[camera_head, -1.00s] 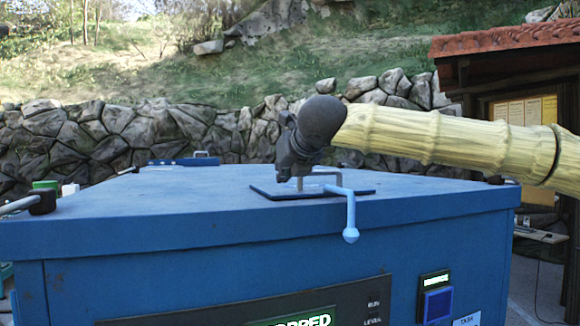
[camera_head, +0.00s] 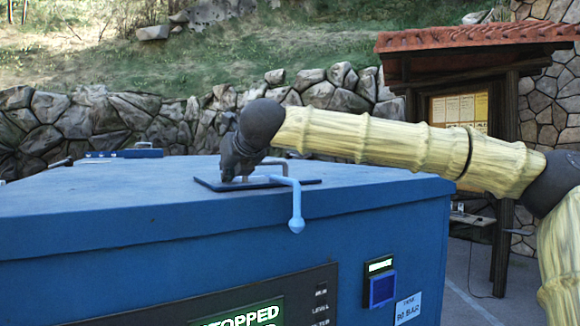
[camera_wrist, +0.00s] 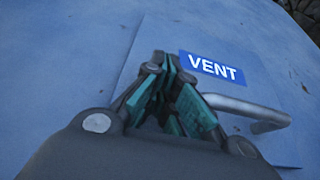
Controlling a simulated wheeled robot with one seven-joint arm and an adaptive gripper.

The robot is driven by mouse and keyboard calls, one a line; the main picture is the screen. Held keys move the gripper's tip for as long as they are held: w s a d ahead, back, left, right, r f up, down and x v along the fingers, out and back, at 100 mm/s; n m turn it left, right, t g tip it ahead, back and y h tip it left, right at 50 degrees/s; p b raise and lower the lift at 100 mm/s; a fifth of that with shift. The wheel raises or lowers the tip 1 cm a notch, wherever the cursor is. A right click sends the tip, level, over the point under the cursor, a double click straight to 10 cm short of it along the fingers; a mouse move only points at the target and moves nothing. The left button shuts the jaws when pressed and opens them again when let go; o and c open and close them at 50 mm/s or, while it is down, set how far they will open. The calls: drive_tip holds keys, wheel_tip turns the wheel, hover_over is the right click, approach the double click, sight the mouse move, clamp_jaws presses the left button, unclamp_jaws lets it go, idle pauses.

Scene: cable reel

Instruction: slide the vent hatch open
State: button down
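The vent hatch (camera_head: 305,182) is a flat dark blue plate on top of the blue cabinet. In the wrist view it is a lighter blue plate (camera_wrist: 150,45) with a white-on-blue VENT label (camera_wrist: 212,68). Its grey bar handle (camera_head: 277,162) stands on it. In the wrist view the handle (camera_wrist: 250,108) runs from behind the right finger to the right. My gripper (camera_head: 237,172) is low over the plate at the handle's left end. In the wrist view its teal-padded fingers (camera_wrist: 172,88) are close together; whether they close on the handle is hidden.
A light blue bent lever (camera_head: 296,200) with a ball end hangs over the cabinet's front edge beside the handle. The blue cabinet (camera_head: 130,245) carries a lit STOPPED display (camera_head: 240,315) and a blue button (camera_head: 382,289). A small roofed notice board (camera_head: 460,105) stands behind at right.

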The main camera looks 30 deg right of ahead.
drive_tip(key=shift+w+d, duration=0.15)
drive_tip(key=shift+d, duration=4.15)
drive_tip(key=shift+w+d, duration=0.2)
drive_tip(key=shift+d, duration=4.1)
drive_tip(key=shift+w+d, duration=0.15)
drive_tip(key=shift+d, duration=4.15)
drive_tip(key=shift+r, duration=0.1)
drive_tip(key=shift+a+r, duration=0.55)
drive_tip(key=shift+r, duration=0.15)
drive_tip(key=shift+a+r, duration=0.5)
drive_tip(key=shift+r, duration=0.2)
drive_tip(key=shift+s, duration=0.1)
drive_tip(key=s+r+b, duration=0.2)
drive_tip(key=s+b, duration=0.1)
drive_tip(key=s, duration=0.9)
drive_tip(key=shift+d, duration=0.25)
